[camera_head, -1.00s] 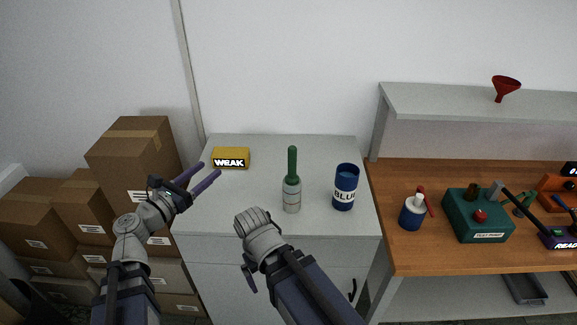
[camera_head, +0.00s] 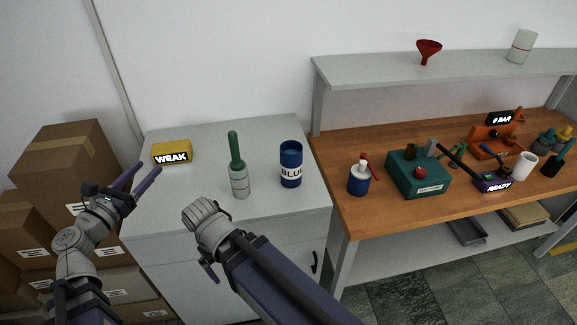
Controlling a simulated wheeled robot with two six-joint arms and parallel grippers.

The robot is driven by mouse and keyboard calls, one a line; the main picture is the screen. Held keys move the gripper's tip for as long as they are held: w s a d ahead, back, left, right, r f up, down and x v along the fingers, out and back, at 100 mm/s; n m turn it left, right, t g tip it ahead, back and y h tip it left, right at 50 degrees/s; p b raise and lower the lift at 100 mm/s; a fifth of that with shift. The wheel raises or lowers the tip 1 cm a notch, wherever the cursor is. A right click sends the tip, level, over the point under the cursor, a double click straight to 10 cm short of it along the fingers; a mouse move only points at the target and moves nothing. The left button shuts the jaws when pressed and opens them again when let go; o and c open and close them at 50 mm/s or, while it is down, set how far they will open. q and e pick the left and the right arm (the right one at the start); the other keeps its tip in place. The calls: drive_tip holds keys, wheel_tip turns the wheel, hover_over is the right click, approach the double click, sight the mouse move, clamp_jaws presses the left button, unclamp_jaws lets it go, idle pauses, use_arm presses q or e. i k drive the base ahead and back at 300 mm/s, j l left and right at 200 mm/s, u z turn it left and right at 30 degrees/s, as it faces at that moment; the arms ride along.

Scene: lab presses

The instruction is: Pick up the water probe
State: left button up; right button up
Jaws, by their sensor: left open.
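No thing in view is marked as the water probe, so I cannot tell for sure which it is. A clear bottle-like body with a red line and a tall green top (camera_head: 238,170) stands upright on the grey cabinet (camera_head: 285,215). My left gripper (camera_head: 148,172) is open and empty, its two purple fingers over the cabinet's left side, below the yellow WEAK box (camera_head: 172,153) and left of the green-topped piece. My right arm reaches in from the bottom, its grey wrist in front of the cabinet. Only a dark piece of the right gripper (camera_head: 210,272) shows; its jaws are mostly hidden.
A blue BLUE-labelled canister (camera_head: 291,165) stands right of the green-topped piece. The wooden bench (camera_head: 380,206) holds a blue-and-white bottle (camera_head: 359,178), a green device (camera_head: 417,174) and a purple READY device (camera_head: 490,183). A red funnel (camera_head: 428,50) is on the shelf. Cartons (camera_head: 60,160) stand at left.

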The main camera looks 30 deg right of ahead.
sight(237, 163)
drive_tip(key=k+l+z, duration=0.15)
drive_tip(key=l+z, duration=0.5)
drive_tip(key=l, duration=0.15)
drive_tip(key=k+l+z, duration=0.1)
drive_tip(key=l+z, duration=0.2)
drive_tip(key=l, duration=0.15)
